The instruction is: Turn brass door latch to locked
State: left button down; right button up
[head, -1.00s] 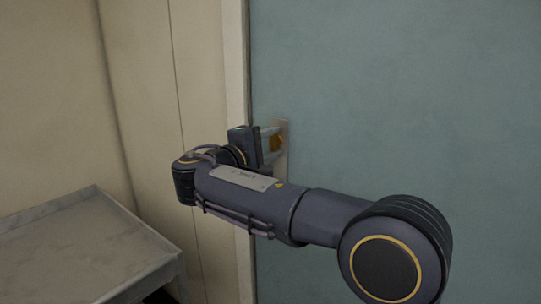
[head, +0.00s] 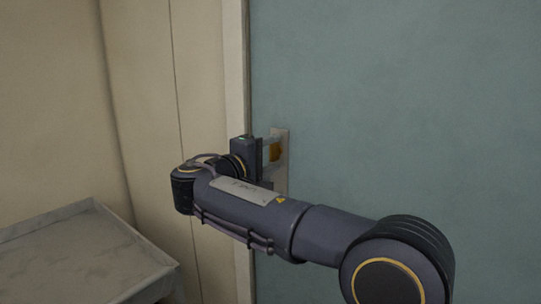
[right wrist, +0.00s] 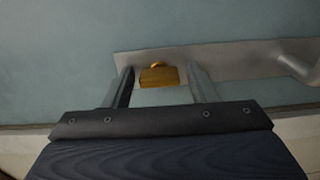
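The brass latch (head: 274,152) is a small block on a metal plate (head: 284,176) near the left edge of the blue-green door. In the right wrist view the latch (right wrist: 158,76) lies between the two fingers of my right gripper (right wrist: 161,73), its long side along the plate (right wrist: 235,62). A gap shows on each side, so the fingers are open around it and apart from it. In the head view my right gripper (head: 270,153) reaches the plate from the left, partly covering it. My left gripper is out of view.
A grey lever handle (right wrist: 298,65) sits at the right end of the plate in the right wrist view. The pale door frame (head: 236,80) runs just left of the door (head: 400,110). A grey-topped table (head: 75,255) stands at lower left.

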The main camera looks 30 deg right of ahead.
jog(key=shift+o, duration=0.6)
jog(key=shift+a, duration=0.1)
jog(key=v, duration=0.7)
jog(key=shift+s+a, duration=0.15)
jog(key=shift+a, duration=0.15)
